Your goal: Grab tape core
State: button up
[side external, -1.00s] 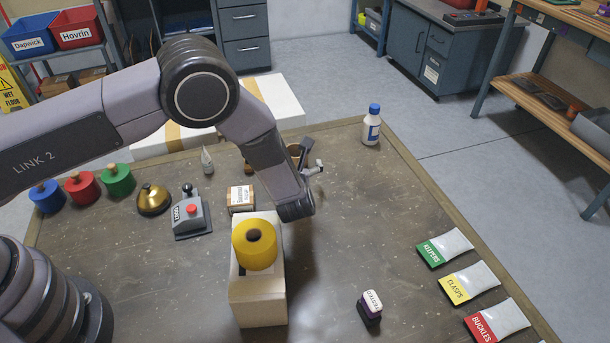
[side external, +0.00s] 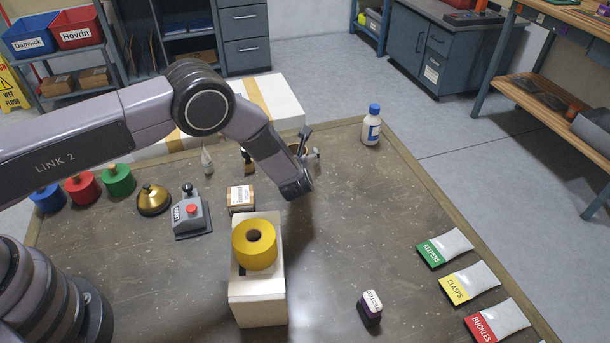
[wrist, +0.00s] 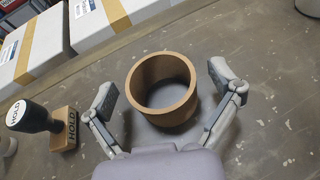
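The tape core is a brown cardboard ring (wrist: 160,90), standing on its end with its open top visible in the wrist view. My gripper (wrist: 166,86) is open, with one finger to the left and one to the right of the core and gaps on both sides. In the side external view the core (side external: 294,148) is mostly hidden behind my arm, and my gripper (side external: 309,146) is partly hidden too.
A black-handled HOLD stamp (wrist: 64,127) stands left of the core. A white bottle (side external: 371,127) stands near the table's far edge. White taped boxes (wrist: 30,48) lie beyond the table. A yellow roll (side external: 254,244) sits on a pale block nearer. Table right of the core is clear.

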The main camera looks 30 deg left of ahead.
jog(key=c, duration=0.8)
